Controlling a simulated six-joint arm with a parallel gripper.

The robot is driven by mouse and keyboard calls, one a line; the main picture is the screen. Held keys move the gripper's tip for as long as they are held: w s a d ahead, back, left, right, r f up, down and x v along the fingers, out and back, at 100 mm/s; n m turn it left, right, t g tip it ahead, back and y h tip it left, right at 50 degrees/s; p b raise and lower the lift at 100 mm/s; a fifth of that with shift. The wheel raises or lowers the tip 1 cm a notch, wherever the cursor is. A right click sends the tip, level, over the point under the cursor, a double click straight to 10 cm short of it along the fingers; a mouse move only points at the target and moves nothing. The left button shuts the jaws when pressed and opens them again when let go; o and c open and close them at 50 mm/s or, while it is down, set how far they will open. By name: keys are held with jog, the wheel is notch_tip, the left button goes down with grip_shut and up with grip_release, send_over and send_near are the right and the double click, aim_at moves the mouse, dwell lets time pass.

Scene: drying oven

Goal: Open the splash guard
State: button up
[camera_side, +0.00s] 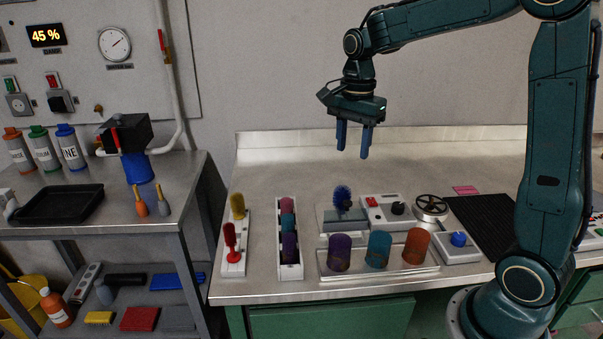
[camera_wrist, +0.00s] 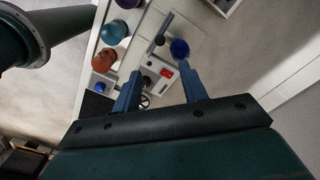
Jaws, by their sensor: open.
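What looks like the splash guard is a clear, pale panel (camera_side: 329,226) around the blue bristle brush (camera_side: 342,196) at the middle of the bench. Its exact edges are hard to make out, and I cannot tell its position for certain. In the wrist view the blue brush (camera_wrist: 180,48) shows beside a grey bar (camera_wrist: 159,34), which may belong to the guard. My gripper (camera_side: 354,152) hangs above and behind the brush, fingers pointing down, open and empty. In the wrist view, my gripper (camera_wrist: 160,72) has its two blue fingers apart, touching nothing.
Purple (camera_side: 339,253), teal (camera_side: 378,249) and orange (camera_side: 417,246) cups stand in a clear tray in front. A rack of cups (camera_side: 290,268) stands left. The bench behind is clear.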

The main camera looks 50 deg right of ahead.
aim_at(348, 202)
jog(key=shift+f, duration=0.15)
notch_tip(348, 202, down, 14)
jog(key=shift+r, duration=0.2)
dwell(0.7)
grip_shut()
